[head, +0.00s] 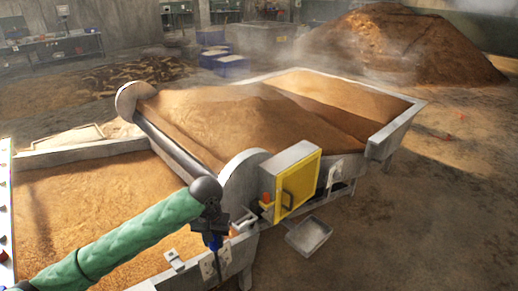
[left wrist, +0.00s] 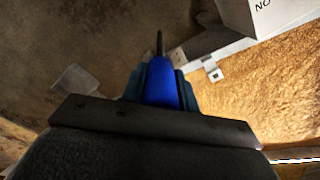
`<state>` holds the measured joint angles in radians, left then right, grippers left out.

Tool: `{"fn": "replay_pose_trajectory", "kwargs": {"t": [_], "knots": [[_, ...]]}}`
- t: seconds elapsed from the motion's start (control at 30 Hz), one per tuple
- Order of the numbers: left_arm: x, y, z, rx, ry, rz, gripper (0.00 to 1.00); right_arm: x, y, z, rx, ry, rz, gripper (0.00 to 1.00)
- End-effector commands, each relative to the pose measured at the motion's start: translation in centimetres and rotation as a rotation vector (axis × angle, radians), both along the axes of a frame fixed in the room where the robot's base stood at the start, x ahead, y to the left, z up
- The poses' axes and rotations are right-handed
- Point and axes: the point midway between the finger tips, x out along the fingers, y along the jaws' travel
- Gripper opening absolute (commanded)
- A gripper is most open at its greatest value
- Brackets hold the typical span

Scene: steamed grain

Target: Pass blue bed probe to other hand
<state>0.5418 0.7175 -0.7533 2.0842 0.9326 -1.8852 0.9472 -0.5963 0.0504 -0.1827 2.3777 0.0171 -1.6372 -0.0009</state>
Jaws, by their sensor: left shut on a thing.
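The blue bed probe (left wrist: 161,85) is in the left wrist view, with a blue handle and a thin dark tip pointing away from the wrist. My left gripper (left wrist: 160,88) is shut on its handle, one finger on each side. In the head view my left gripper (head: 212,232) hangs near the front corner of the grain bed, and the probe (head: 216,243) points down below it, small and partly hidden. My right gripper is in neither view.
A grain bed (head: 240,262) with a grey rim lies below the gripper. A yellow box (head: 299,185) and a small metal tray (head: 308,235) are to its right. Open floor (head: 420,230) lies at the right. A grain heap (head: 400,45) stands behind.

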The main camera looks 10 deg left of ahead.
Motion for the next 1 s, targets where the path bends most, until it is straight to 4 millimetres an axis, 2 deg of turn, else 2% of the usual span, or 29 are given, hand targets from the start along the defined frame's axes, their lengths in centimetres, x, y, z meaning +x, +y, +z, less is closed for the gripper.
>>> {"fn": "replay_pose_trajectory", "kwargs": {"t": [0.27,1.0], "knots": [[0.8,-1.0,1.0,-0.002,-0.003,-0.038,0.04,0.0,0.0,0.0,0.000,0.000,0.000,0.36],[8.5,-11.1,10.6,0.001,-0.002,-0.445,0.04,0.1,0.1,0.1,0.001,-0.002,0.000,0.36]]}}
